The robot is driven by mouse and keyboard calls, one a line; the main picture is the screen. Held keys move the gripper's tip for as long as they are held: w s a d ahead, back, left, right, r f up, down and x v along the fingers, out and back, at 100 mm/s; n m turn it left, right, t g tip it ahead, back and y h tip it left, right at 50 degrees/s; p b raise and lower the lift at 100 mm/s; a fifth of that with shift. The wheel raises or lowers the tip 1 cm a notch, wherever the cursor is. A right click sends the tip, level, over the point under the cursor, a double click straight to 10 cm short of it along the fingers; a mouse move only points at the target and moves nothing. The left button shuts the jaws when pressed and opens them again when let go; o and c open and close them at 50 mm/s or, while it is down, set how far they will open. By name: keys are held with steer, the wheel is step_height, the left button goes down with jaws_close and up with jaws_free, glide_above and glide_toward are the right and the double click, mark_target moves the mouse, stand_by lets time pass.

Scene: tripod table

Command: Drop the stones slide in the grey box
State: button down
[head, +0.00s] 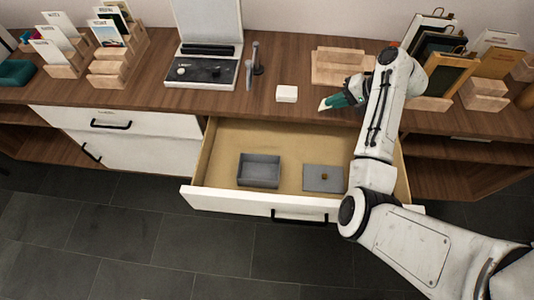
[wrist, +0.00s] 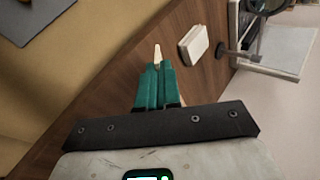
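My gripper (head: 343,99) has teal fingers and is above the wooden counter, near its front edge and behind the open drawer. The fingers (wrist: 158,85) are together on a thin pale slide (wrist: 157,54), whose end sticks out past the tips. It also shows at the fingertips in the head view (head: 324,105). No picture on it can be made out, so I cannot tell if it is the stones slide. The open grey box (head: 259,171) sits in the drawer, to the left and nearer than my gripper. It looks empty.
The drawer (head: 220,196) also holds a flat grey lid (head: 323,179) with a small knob. A small white box (head: 287,93) lies on the counter left of my gripper and shows in the wrist view (wrist: 193,43). Wooden blocks (head: 341,66) and framed cards (head: 447,75) stand behind and right.

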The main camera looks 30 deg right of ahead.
steer(key=a+f+n+y, duration=0.2)
steer(key=a+f, duration=0.2)
steer(key=a, duration=0.8)
steer(key=a+f+n+y+b, duration=0.1)
steer(key=a+f, duration=0.4)
steer(key=a, duration=0.6)
steer(key=shift+a+f+n+y, duration=0.15)
steer(key=shift+a+n+y, duration=0.25)
steer(key=shift+y, duration=0.5)
steer(key=shift+s+p, duration=0.15)
steer(key=shift+p, duration=0.2)
